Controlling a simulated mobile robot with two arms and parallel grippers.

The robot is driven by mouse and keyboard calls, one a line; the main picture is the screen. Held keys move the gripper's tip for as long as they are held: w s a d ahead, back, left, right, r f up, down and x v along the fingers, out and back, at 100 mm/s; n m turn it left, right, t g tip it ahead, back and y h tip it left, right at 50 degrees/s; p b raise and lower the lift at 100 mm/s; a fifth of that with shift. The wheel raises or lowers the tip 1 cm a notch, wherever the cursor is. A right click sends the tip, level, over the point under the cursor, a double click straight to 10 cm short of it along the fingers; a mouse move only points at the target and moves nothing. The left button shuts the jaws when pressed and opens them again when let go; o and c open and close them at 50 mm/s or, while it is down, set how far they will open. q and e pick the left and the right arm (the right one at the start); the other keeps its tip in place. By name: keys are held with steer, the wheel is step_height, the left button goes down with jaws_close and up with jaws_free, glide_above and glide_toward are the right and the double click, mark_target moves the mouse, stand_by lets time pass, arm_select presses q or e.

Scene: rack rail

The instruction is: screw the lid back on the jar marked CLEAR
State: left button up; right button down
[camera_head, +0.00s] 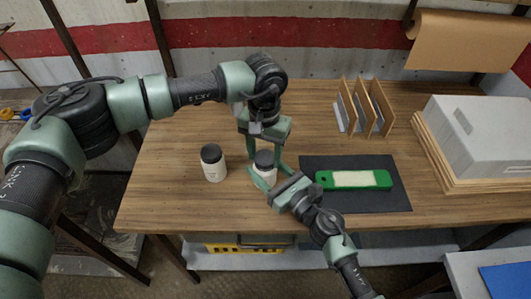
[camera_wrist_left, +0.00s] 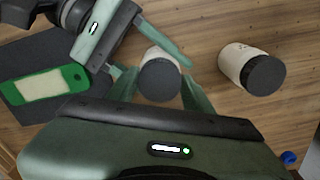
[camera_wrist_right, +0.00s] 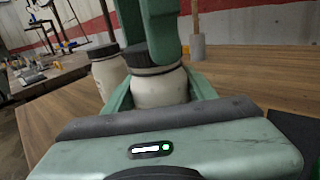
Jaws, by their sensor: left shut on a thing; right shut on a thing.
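A white jar (camera_head: 264,174) with a black lid (camera_head: 264,159) stands upright on the wooden table between my grippers. My left gripper (camera_head: 263,156) reaches down from above, shut on the black lid; in the left wrist view the lid (camera_wrist_left: 160,79) is between its fingertips. The lid sits on the jar's mouth; I cannot tell how tightly. My right gripper (camera_head: 266,176) is shut around the jar body, as the right wrist view of the jar (camera_wrist_right: 160,88) shows. A second white jar (camera_head: 214,172) with a black lid stands to the left. I cannot read either label.
A green case with a pale panel (camera_head: 353,180) lies on a dark mat (camera_head: 315,163) at right. A rack with upright dividers (camera_head: 362,108) stands at the back. A grey box (camera_head: 480,135) on a wooden tray is at far right. The table's front left is clear.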

arm_select(q)
steer(key=m, duration=0.6)
steer(key=shift+w+a, duration=0.1)
steer(key=o, duration=1.3)
steer(key=shift+r, duration=0.1)
steer(key=shift+r, duration=2.2)
steer(key=shift+c, duration=0.3)
